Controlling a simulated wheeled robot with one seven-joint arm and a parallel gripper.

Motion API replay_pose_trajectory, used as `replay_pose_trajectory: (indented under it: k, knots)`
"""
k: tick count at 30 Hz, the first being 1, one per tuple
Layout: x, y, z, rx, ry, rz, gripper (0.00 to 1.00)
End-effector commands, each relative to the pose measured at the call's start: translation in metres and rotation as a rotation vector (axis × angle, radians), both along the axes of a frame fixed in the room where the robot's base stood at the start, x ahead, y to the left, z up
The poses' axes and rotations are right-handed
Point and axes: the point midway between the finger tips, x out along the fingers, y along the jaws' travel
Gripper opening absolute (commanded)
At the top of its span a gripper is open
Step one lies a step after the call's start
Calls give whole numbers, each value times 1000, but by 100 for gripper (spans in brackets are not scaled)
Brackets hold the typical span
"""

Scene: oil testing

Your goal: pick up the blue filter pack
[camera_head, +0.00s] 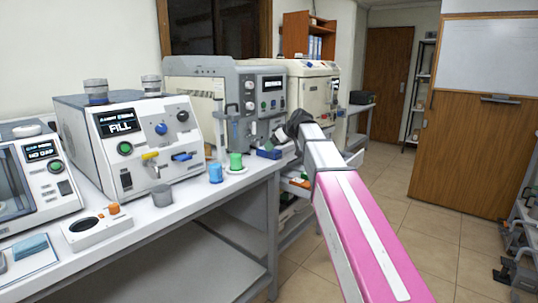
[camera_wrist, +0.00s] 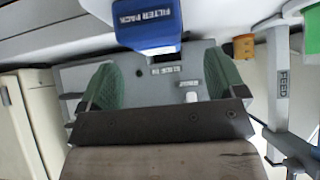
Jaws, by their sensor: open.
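The blue filter pack (camera_wrist: 148,22), a blue block with a white "FILTER PACK" label, is at the top middle of the wrist view. In the head view a small blue block (camera_head: 268,153), which looks like the same pack, sits near the bench's right end, beside my gripper (camera_head: 274,142). In the wrist view my gripper (camera_wrist: 162,75) has its two green fingers wide apart, with nothing between them. The pack lies beyond the fingertips, roughly in line with the gap. The arm partly hides the area around the pack in the head view.
A blue cup (camera_head: 215,173) and a green cup (camera_head: 236,161) stand on the bench left of the pack. Grey machines (camera_head: 250,100) stand close behind it. The wrist view shows a grey part marked "FEED" (camera_wrist: 280,85) and an orange piece (camera_wrist: 243,47) at the right.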

Motion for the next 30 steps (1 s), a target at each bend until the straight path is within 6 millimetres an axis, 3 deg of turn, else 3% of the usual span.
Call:
replay_pose_trajectory:
  k: [15,23,24,29,30]
  knots:
    - [28,29,-36,0,2,0,89]
    - [29,31,-40,0,1,-1,89]
    - [29,31,-40,0,1,-1,83]
    - [29,31,-40,0,1,-1,32]
    - [29,31,-40,0,1,-1,32]
